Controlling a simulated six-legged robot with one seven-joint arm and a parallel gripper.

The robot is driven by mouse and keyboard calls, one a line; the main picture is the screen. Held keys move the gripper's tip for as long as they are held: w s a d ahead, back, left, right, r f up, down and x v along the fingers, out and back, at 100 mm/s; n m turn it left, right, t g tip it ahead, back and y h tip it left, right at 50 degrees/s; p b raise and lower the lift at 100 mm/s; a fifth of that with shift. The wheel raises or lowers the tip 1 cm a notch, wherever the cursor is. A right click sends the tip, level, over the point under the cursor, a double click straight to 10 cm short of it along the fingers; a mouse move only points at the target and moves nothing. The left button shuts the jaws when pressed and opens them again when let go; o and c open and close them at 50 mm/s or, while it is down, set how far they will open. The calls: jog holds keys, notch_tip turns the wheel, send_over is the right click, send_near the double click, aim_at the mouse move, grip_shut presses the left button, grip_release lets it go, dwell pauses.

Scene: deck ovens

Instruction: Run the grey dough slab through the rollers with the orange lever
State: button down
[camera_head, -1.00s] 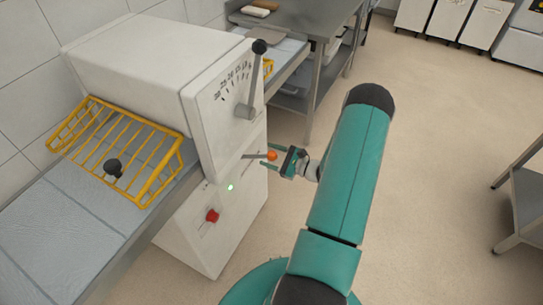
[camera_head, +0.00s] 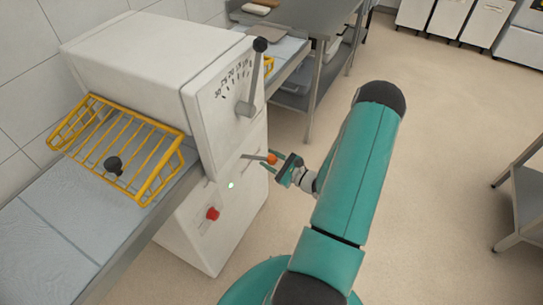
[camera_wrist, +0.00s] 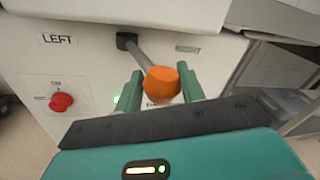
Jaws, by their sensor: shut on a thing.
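The orange lever knob (camera_head: 272,158) sits on a short grey rod at the front of the white roller machine (camera_head: 140,55). My gripper (camera_head: 268,163) is shut on the knob. In the wrist view the orange knob (camera_wrist: 162,83) lies between my two green fingers, its rod running up to a black socket beside the word LEFT. A flat grey-brown slab (camera_head: 262,31) lies on the far belt beyond the machine; it looks like the dough slab, but it is small and partly hidden. The rollers are hidden inside the housing.
A yellow wire guard (camera_head: 125,150) covers the near belt (camera_head: 75,225), which looks empty. The grey thickness lever (camera_head: 251,90) stands on the front panel. A red button (camera_head: 213,213) and a green light (camera_head: 231,185) are below.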

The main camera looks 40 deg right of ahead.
jog(key=shift+s+a+r+m+h, duration=0.1)
jog(key=shift+s+a+m+h, duration=0.4)
jog(key=shift+h, duration=0.55)
jog(key=shift+s+a+m+h, duration=0.25)
jog(key=shift+a+m+h, duration=0.45)
jog(key=shift+h, duration=0.4)
jog(key=shift+s+a+r+m+h, duration=0.1)
jog(key=shift+s+a+m+h, duration=0.3)
jog(key=shift+m+h, duration=0.5)
jog(key=shift+a, duration=0.1)
jog(key=c, duration=0.9)
grip_release()
jog(key=shift+c, duration=0.2)
jog(key=shift+a+f, duration=0.1)
jog(key=s+a, duration=0.1)
jog(key=s, duration=1.2)
jog(key=shift+s+a, duration=0.3)
jog(key=shift+a, duration=0.1)
